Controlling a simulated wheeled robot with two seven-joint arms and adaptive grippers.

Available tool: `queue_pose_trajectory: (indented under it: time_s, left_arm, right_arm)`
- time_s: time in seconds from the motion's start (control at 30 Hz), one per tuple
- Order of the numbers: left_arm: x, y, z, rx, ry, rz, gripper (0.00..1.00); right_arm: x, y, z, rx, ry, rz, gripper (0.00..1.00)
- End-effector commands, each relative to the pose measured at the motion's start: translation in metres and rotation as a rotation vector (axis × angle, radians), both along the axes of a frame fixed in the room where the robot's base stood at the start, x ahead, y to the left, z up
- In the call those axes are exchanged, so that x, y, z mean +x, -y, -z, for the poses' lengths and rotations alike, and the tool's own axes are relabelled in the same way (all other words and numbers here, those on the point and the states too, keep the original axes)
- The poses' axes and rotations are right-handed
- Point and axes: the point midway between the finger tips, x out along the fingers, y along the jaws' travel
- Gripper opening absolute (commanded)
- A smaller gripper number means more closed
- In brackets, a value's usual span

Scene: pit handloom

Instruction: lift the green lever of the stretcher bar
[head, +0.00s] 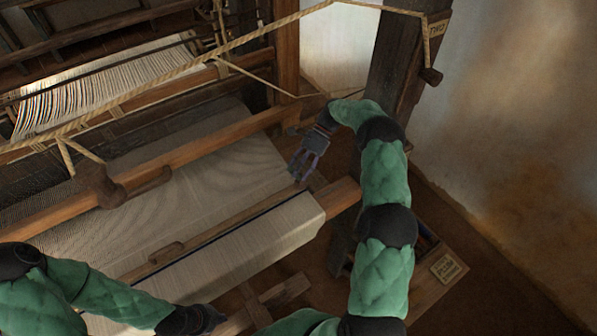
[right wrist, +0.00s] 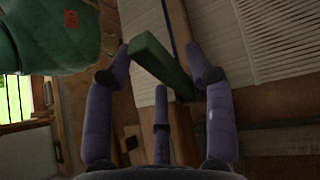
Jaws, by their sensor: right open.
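The green lever (right wrist: 158,62) lies slantwise between the spread fingers of my right gripper (right wrist: 162,68) in the right wrist view. The fingers are open around it, and I see no grip on it. In the head view my right gripper (head: 303,168) is above the right edge of the woven cloth (head: 235,243), at the right end of the wooden stretcher bar (head: 222,222). I cannot make out the lever there; the hand seems to cover it. My left gripper (head: 200,319) is low at the bottom edge, dark and small, its fingers unclear.
A wooden beam (head: 150,178) crosses the loom behind the stretcher bar. A dark post (head: 402,65) with ropes stands behind my right arm. A box with a paper label (head: 446,267) is at the right. The floor by the wall is clear.

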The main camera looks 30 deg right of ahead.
Motion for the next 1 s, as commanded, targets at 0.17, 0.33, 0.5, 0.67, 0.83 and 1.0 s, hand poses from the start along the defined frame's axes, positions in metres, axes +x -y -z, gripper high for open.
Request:
queue_pose_trajectory:
  time_s: [0.17, 0.33, 0.5, 0.67, 0.83, 1.0]
  left_arm:
    - [0.000, 0.000, 0.000, 0.000, 0.000, 0.000, 0.00]
    - [0.000, 0.000, 0.000, 0.000, 0.000, 0.000, 0.00]
    - [0.000, 0.000, 0.000, 0.000, 0.000, 0.000, 0.00]
    - [0.000, 0.000, 0.000, 0.000, 0.000, 0.000, 0.00]
    - [0.000, 0.000, 0.000, 0.000, 0.000, 0.000, 0.00]
    - [0.000, 0.000, -0.002, 0.000, 0.000, 0.000, 0.00]
  right_arm:
    - [0.000, 0.001, -0.033, -0.001, 0.005, 0.000, 0.55]
    - [0.001, 0.001, -0.062, -0.002, 0.005, 0.000, 0.55]
    - [0.000, 0.001, -0.080, -0.002, 0.001, 0.001, 0.55]
    - [0.000, 0.001, -0.086, -0.001, 0.001, 0.001, 0.55]
    - [0.000, 0.001, -0.087, 0.000, 0.000, 0.000, 0.55]
    - [0.000, 0.001, -0.088, -0.005, 0.003, 0.006, 0.21]
